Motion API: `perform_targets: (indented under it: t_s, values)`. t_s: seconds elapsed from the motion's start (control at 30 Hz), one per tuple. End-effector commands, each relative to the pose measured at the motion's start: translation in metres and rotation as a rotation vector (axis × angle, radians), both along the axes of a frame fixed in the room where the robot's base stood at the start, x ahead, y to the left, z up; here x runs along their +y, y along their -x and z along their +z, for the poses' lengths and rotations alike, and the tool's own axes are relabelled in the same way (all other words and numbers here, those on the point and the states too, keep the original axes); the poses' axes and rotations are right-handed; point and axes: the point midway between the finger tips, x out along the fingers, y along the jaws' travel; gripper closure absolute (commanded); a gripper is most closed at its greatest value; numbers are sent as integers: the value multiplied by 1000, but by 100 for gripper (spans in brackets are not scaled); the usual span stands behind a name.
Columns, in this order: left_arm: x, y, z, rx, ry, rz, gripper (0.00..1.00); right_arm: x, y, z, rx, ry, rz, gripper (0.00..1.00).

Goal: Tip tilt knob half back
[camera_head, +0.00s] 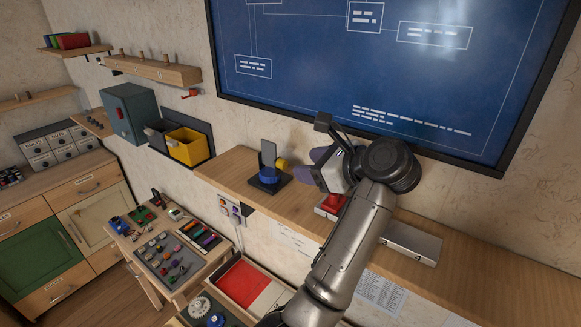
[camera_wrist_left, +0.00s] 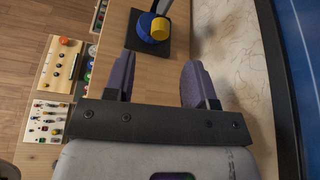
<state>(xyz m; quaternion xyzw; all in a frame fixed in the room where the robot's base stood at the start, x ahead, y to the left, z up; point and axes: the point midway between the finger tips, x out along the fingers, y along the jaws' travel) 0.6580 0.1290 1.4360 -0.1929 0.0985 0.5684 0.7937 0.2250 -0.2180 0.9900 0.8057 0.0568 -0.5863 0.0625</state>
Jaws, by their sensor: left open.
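A small device stands on the wooden shelf, with a black base plate (camera_head: 284,184), a blue round knob (camera_head: 268,175) low down, a grey upright plate (camera_head: 268,153) and a yellow knob (camera_head: 281,164) on the plate's side. The wrist view shows the yellow knob (camera_wrist_left: 160,26) beside the blue one (camera_wrist_left: 147,30), beyond the fingertips. My left gripper (camera_head: 318,155) is just right of the device, its purple fingers partly hidden by its own body. In the wrist view the left gripper (camera_wrist_left: 157,78) is open and empty, apart from both knobs. My right gripper is out of view.
The wooden shelf (camera_head: 487,264) runs along the wall under a blue board (camera_head: 390,70). A red item (camera_head: 331,204) and a grey box (camera_head: 412,242) lie on the shelf near my arm. A yellow bin (camera_head: 188,148) hangs left. A low table (camera_head: 160,236) holds several small parts.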

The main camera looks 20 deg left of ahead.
Motion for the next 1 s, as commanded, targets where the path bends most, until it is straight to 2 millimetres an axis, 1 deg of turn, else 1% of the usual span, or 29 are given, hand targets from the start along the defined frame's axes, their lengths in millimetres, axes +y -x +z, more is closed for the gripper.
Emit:
perform_targets:
  t_s: [0.07, 0.2, 0.4, 0.6, 0.87, 1.0]
  values:
    - [14, -5, -5, 2, -2, 5, 49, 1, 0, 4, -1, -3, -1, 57]
    - [31, -11, -12, 1, -3, 3, 49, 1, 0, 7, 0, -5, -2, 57]
    - [46, -18, -20, 0, -2, 1, 49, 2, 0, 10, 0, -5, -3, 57]
    - [52, -20, -23, 0, -1, 0, 49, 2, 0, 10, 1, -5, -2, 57]
    - [52, -20, -23, 0, 0, 0, 49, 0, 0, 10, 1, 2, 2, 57]
    - [52, -20, -23, 0, 0, 0, 61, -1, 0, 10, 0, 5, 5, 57]
